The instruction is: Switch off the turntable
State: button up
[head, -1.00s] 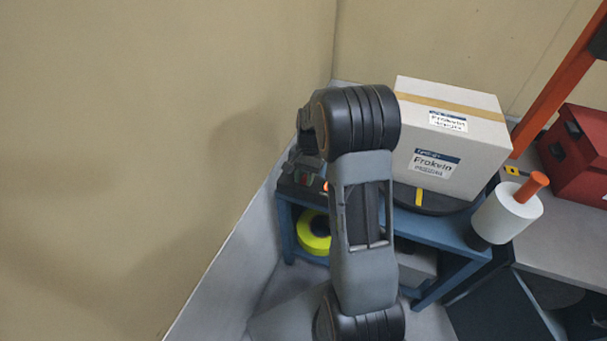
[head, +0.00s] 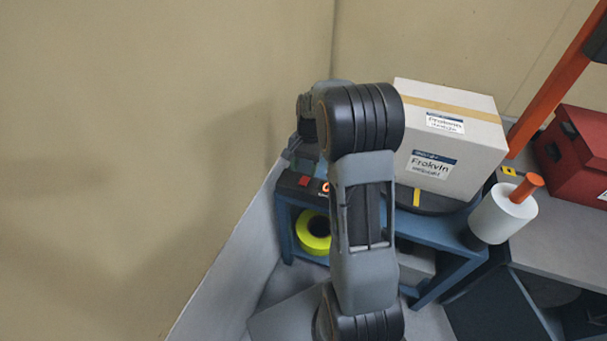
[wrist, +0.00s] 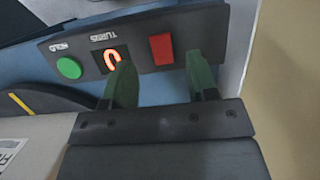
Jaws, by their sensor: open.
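The turntable (head: 432,204) is a black disc with a yellow mark, under a cardboard box (head: 440,170). Its disc edge also shows in the wrist view (wrist: 42,100). The dark control panel (head: 288,190) stands on the blue bench to its left. In the wrist view the panel (wrist: 205,38) carries a green button (wrist: 69,68), a lit orange display (wrist: 113,58) labelled TURNS and a red switch (wrist: 161,49). My gripper (wrist: 160,64) is open and empty, its fingers either side of the red switch in that view. Whether they touch the panel I cannot tell.
A yellow tape roll (head: 314,232) lies on the bench's lower shelf (head: 412,262). A white roll with an orange handle (head: 503,213) stands right of the turntable. A red toolbox (head: 575,155) is at far right. The beige wall (head: 130,150) is close on the left.

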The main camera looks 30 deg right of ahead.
aim_at(307, 177)
jog(key=p+v, duration=0.2)
jog(key=v, duration=0.7)
jog(key=shift+r, duration=0.2)
jog(key=s+a+r+n+t+h+p, duration=0.1)
jog(key=s+a+r+n+p, duration=0.3)
jog(key=s+r+p, duration=0.5)
jog(key=s+a+r+n+t+h+p, duration=0.1)
jog(key=s+a+r+n+t+p, duration=0.3)
jog(key=s+a+r+p, duration=0.3)
notch_tip(307, 177, up, 5)
jog(key=shift+s+a+n+t+p, duration=0.3)
jog(key=shift+s+a+n+p, duration=0.1)
jog(key=shift+s+n+p, duration=0.55)
jog(key=shift+s+a+r, duration=0.1)
jog(key=shift+c, duration=0.2)
